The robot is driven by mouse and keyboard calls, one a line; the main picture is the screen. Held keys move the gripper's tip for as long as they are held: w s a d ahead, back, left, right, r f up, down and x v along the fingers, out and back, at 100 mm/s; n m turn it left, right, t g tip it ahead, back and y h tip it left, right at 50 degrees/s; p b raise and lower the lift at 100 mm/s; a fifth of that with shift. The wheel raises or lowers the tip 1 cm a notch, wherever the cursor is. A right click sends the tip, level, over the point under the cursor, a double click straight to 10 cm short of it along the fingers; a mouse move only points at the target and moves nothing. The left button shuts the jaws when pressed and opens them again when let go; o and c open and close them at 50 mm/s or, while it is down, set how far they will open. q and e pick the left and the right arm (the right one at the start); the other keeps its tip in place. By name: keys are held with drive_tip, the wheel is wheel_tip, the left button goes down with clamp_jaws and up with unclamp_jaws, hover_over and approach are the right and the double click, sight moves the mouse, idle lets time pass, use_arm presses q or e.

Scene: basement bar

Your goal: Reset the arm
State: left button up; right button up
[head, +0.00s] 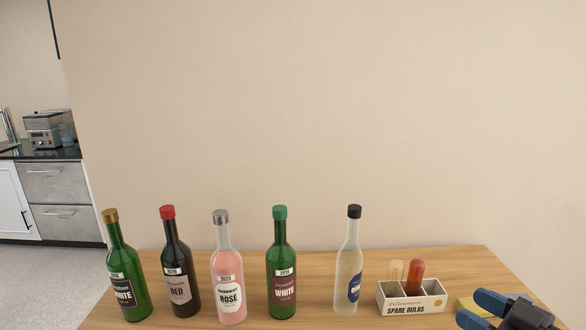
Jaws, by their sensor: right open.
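My right gripper (484,309) shows at the lower right corner of the head view, with blue fingers above the right end of the wooden table. It is open, and nothing shows between its fingers. Part of it is cut off by the bottom edge. My left gripper is not in view.
Several bottles stand upright in a row on the wooden table (330,262), including a rosé bottle (228,270) and a clear bottle (348,265). A spare bulbs box (412,298) stands left of my right gripper. A yellowish item (468,304) lies by the fingers. A wall rises behind.

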wheel_tip(320, 180, down, 16)
drive_tip(key=s+d+m+h, duration=0.2)
drive_tip(key=d+h, duration=0.1)
drive_tip(key=h, duration=0.3)
drive_tip(key=s+a+f+m+g+h, duration=0.1)
drive_tip(key=s+a+f+m, duration=0.1)
drive_tip(key=s+a+f, duration=0.2)
drive_tip(key=s+a+f+m+g+h, duration=0.1)
drive_tip(key=s+a+f, duration=0.4)
drive_tip(key=f, duration=0.5)
drive_tip(key=shift+m+g+h, duration=0.4)
drive_tip(key=shift+m+g, duration=0.1)
drive_tip(key=shift+m, duration=0.4)
drive_tip(key=shift+s, duration=0.1)
